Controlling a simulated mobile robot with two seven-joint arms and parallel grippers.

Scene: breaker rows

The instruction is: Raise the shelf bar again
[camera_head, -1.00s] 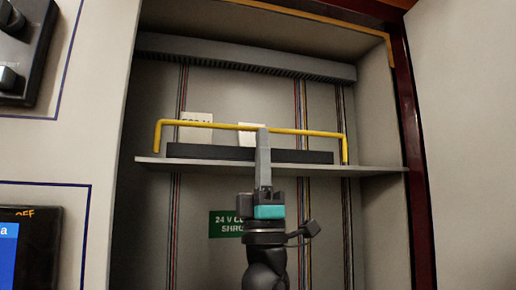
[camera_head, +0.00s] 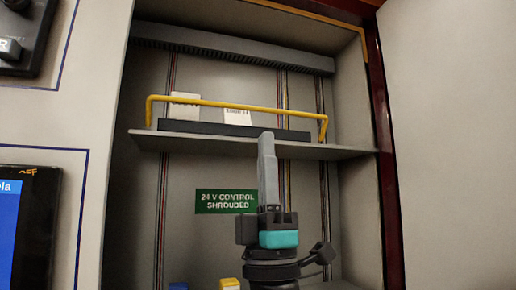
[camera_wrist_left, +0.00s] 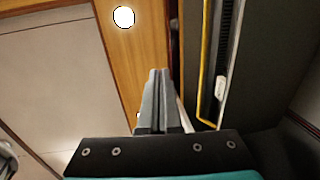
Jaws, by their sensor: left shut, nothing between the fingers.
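The yellow shelf bar (camera_head: 240,106) stands upright along the front of the grey shelf (camera_head: 345,151) in the cabinet, its ends bent down to the shelf. Its yellow edge also shows in the left wrist view (camera_wrist_left: 205,60). My left gripper (camera_head: 266,138) is shut and empty, pointing up, its tips just below the shelf's front edge in the picture and apart from the bar. In the left wrist view its closed fingers (camera_wrist_left: 158,75) point away from the camera. My right gripper is in neither view.
Behind the bar are a dark strip (camera_head: 200,128) and white labelled blocks (camera_head: 237,116). A green sign (camera_head: 226,201) is on the back wall below the shelf. Yellow (camera_head: 229,284) and blue parts show at the bottom. The cabinet's right wall (camera_head: 360,210) is close.

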